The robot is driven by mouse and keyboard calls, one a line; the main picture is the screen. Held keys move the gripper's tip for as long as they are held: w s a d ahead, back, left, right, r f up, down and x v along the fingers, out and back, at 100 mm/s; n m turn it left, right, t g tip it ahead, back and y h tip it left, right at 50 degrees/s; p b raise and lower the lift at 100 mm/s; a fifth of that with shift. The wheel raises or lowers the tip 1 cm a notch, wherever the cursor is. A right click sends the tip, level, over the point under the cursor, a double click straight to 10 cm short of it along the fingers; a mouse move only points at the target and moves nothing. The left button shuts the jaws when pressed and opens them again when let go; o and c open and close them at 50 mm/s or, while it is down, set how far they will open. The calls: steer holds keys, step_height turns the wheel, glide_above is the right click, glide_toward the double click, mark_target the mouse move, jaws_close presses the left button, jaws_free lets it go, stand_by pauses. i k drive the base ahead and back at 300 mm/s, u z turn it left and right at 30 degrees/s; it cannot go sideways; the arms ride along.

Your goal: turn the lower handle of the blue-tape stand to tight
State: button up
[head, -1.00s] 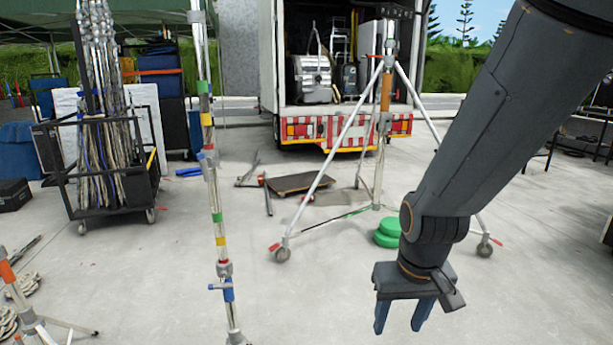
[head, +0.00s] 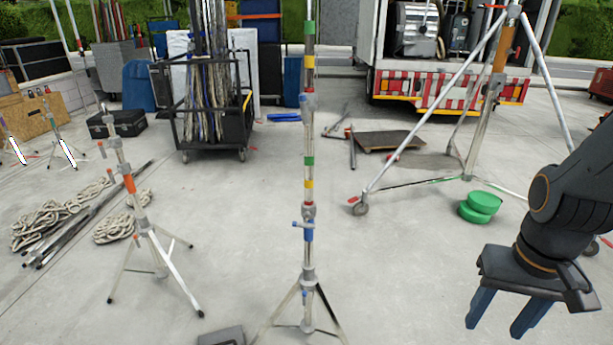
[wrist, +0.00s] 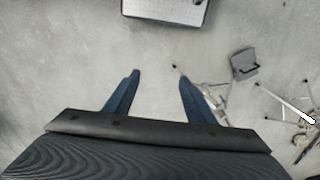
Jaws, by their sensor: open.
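The blue-tape stand (head: 308,255) stands upright in the middle of the head view, its pole banded green, yellow, red and blue, its tripod legs spread on the floor. Its lower handle (head: 298,224) is a small blue bar at a collar, sticking out to the left. A higher collar (head: 306,100) also has blue on it. I cannot tell how tight the handle is. My gripper (head: 497,322) is open and empty at the lower right, well right of the stand and apart from it. In the wrist view my gripper (wrist: 158,78) has bare floor between its fingers.
An orange-taped stand (head: 131,185) and coiled rope (head: 55,220) are on the left. A cart of poles (head: 243,115) stands behind. A large tripod (head: 440,100) and green discs (head: 480,206) are at right. A grey plate (head: 222,337) lies near the stand's left leg.

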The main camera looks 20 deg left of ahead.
mark_target(305, 224)
steer(key=z, duration=1.15)
steer(key=k, duration=1.2)
steer(key=u, duration=1.65)
steer(key=i, duration=0.5)
steer(key=z, duration=0.05)
